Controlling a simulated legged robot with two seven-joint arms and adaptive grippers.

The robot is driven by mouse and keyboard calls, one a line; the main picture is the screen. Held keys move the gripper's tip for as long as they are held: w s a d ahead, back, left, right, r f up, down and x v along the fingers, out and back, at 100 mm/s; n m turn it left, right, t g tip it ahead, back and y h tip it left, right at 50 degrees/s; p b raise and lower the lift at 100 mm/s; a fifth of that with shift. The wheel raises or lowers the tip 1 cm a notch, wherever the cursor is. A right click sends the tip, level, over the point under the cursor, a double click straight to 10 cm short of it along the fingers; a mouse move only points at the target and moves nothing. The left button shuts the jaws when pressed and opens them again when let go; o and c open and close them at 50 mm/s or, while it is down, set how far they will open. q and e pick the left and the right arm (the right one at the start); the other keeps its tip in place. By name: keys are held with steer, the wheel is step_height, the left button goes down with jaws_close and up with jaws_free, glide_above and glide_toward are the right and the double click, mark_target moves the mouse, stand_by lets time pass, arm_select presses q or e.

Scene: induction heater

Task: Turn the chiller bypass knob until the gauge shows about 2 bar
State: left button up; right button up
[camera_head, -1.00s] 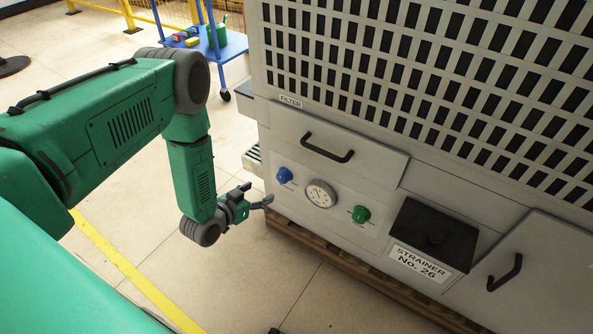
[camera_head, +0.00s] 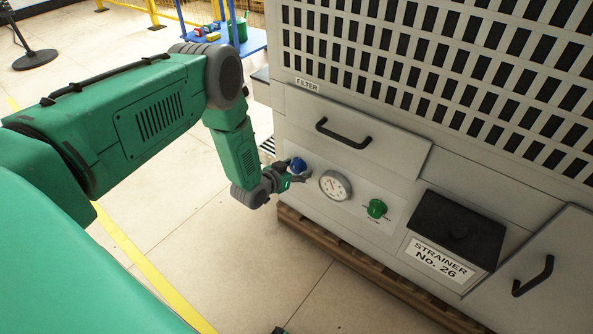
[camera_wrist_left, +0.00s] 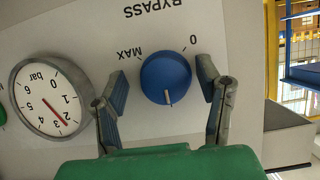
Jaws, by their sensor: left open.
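The blue bypass knob (camera_head: 298,165) sits on the light panel at the left of the machine's front. In the left wrist view the knob (camera_wrist_left: 166,76) lies between the fingers of my open left gripper (camera_wrist_left: 163,85); the right finger is close to its edge and a gap shows at the left finger. Its white pointer line points down in that picture. The labels BYPASS, MAX and 0 appear upside down above it. The round gauge (camera_wrist_left: 46,100) is beside it; its red needle points near the 2 and 3 figures, exact reading unclear. The gauge also shows in the head view (camera_head: 335,186).
A green knob (camera_head: 376,208) is right of the gauge. A drawer with a black handle (camera_head: 342,134) is above the panel. A black box (camera_head: 456,230) with a strainer label is farther right. A wooden pallet (camera_head: 345,256) lies under the machine.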

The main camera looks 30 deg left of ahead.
arm_select(q)
steer(key=shift+a+f, duration=0.15)
steer(key=shift+a, duration=0.25)
steer(key=c, duration=1)
arm_select(e)
steer(key=shift+a+r, duration=0.15)
steer(key=shift+a, duration=0.15)
arm_select(q)
steer(key=shift+d, duration=0.25)
arm_select(e)
steer(key=shift+d, duration=0.1)
